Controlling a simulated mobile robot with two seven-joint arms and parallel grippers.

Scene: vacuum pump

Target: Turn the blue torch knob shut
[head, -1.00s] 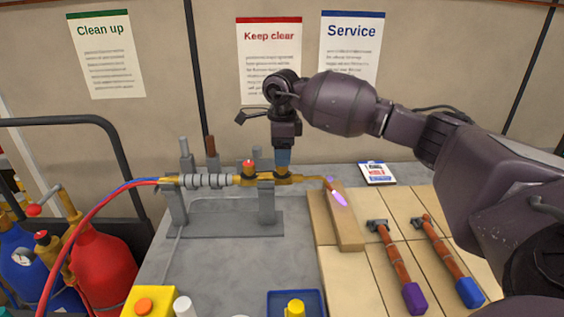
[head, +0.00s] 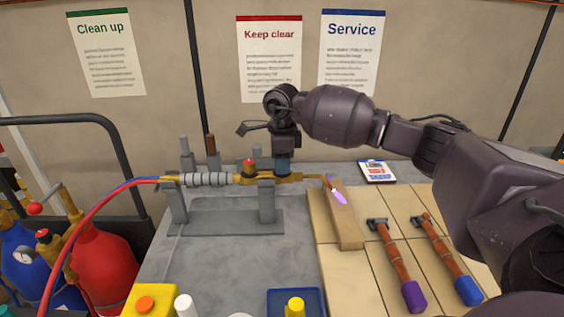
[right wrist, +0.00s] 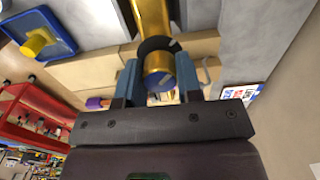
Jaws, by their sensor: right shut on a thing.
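The brass torch (head: 308,178) lies level on a grey stand, with a violet flame (head: 338,197) at its right-hand tip. A red knob (head: 249,165) stands on its left part. My right gripper (head: 283,168) reaches down onto the torch body right of the red knob. In the right wrist view its blue fingers (right wrist: 158,66) are shut on the blue knob (right wrist: 159,83), one on each side of it. In the head view the fingers hide the blue knob. My left gripper is not in view.
The flame plays over a tan brick (head: 338,222). Two hand tools with purple (head: 413,297) and blue (head: 468,290) ends lie to the right. Red (head: 100,250) and blue (head: 25,255) cylinders stand at left. A blue tray (head: 296,299) sits at the front.

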